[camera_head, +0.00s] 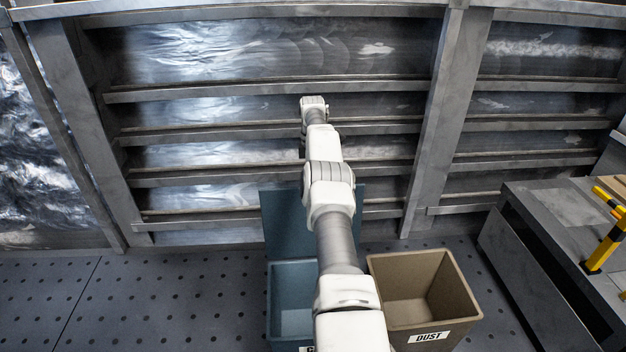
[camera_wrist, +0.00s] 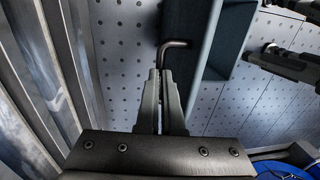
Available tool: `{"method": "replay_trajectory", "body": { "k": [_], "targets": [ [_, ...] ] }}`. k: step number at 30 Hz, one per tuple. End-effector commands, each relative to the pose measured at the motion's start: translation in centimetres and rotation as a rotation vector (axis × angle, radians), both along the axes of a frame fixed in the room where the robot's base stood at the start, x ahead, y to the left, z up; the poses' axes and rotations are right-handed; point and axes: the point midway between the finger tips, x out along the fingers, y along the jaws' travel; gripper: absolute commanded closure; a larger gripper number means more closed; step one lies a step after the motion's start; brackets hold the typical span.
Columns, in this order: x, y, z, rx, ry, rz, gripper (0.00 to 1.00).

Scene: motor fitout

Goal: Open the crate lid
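The blue crate (camera_head: 291,322) stands on the floor, its open top showing a light inside. Its blue lid (camera_head: 284,222) stands upright at the crate's back edge, partly hidden by my arm. In the wrist view the lid appears as a dark panel (camera_wrist: 190,22) with a pale edge. A dark bent handle (camera_wrist: 176,43) reaches from it to my fingertips. My gripper (camera_wrist: 161,73) has its fingers close together and appears shut on the handle's end. My gripper is hidden behind my arm in the head view.
A brown bin marked DUST (camera_head: 430,305) stands just right of the crate. A grey bench (camera_head: 560,225) with a yellow-and-black frame (camera_head: 602,245) is at the right. A ribbed metal wall (camera_head: 220,110) rises behind. The perforated floor (camera_head: 150,300) is clear at left.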

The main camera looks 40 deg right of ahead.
Motion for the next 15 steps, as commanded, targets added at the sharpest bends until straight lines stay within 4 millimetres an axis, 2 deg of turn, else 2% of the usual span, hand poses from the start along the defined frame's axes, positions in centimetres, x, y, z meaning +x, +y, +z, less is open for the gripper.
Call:
{"method": "replay_trajectory", "body": {
  "k": [1,4,5,11,15],
  "targets": [
    [-1.6,0.5,-3.8,0.033,0.066,0.002,0.75],
    [-1.6,0.5,-3.6,0.032,0.065,0.002,0.57],
    [-1.6,0.5,-3.5,0.032,0.064,0.001,0.55],
    [-1.3,0.3,-0.6,0.017,0.044,0.000,0.55],
    [-0.8,0.0,3.0,0.002,0.017,-0.001,0.55]
  ]
}}
